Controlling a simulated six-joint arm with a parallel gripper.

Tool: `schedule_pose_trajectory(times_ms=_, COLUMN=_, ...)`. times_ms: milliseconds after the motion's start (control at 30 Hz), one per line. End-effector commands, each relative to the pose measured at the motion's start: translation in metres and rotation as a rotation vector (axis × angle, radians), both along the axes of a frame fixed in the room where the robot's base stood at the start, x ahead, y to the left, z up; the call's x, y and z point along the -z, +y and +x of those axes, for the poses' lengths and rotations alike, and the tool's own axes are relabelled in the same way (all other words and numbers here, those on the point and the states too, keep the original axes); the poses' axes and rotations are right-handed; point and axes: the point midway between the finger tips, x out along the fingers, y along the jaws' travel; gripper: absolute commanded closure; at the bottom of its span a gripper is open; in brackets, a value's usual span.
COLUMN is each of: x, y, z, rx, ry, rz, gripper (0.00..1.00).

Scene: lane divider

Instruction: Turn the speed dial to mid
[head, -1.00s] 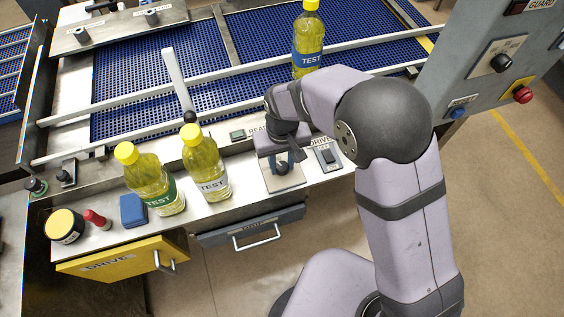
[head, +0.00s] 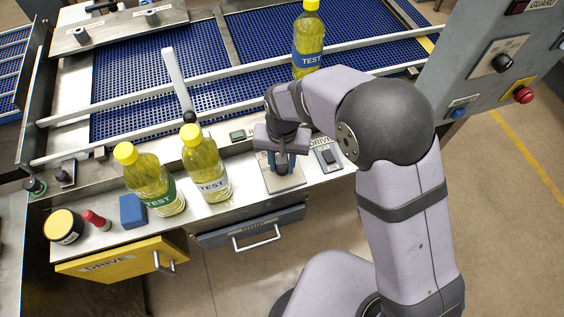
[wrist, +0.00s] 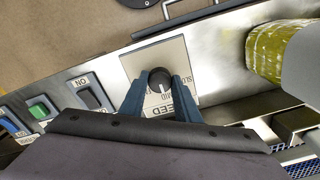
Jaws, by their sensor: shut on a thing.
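The speed dial (wrist: 160,79) is a round black knob on a square pale plate (wrist: 130,62) lettered SPEED, seen in the wrist view. A light pointer mark on the knob faces the lower side of that picture, toward partly covered lettering. My gripper (wrist: 160,84) has its two blue fingers on either side of the knob, shut on it. In the head view my gripper (head: 283,166) stands over the plate (head: 287,184) on the front ledge, and its fingers mostly hide the knob.
Two yellow TEST bottles (head: 212,178) (head: 155,185) stand to the left. Another bottle (head: 308,45) is on the blue conveyor (head: 150,75). A grey drawer (head: 250,228) is below.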

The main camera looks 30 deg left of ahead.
Motion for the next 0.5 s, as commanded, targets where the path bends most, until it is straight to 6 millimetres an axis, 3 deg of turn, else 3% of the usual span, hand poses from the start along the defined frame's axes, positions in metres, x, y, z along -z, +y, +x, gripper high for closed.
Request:
schedule_pose_trajectory(times_ms=167, x=-0.0018, y=0.0012, z=0.0014, rx=-0.001, ry=-0.004, rz=0.004, gripper=0.93)
schedule_pose_trajectory(times_ms=200, x=-0.0018, y=0.0013, z=0.0015, rx=-0.001, ry=-0.004, rz=0.004, gripper=0.66)
schedule_pose_trajectory(times_ms=267, x=-0.0017, y=0.0012, z=0.0014, rx=-0.001, ry=-0.004, rz=0.004, gripper=0.52)
schedule_pose_trajectory(times_ms=500, x=-0.0008, y=0.0006, z=0.0008, rx=-0.001, ry=-0.002, rz=0.002, gripper=0.52)
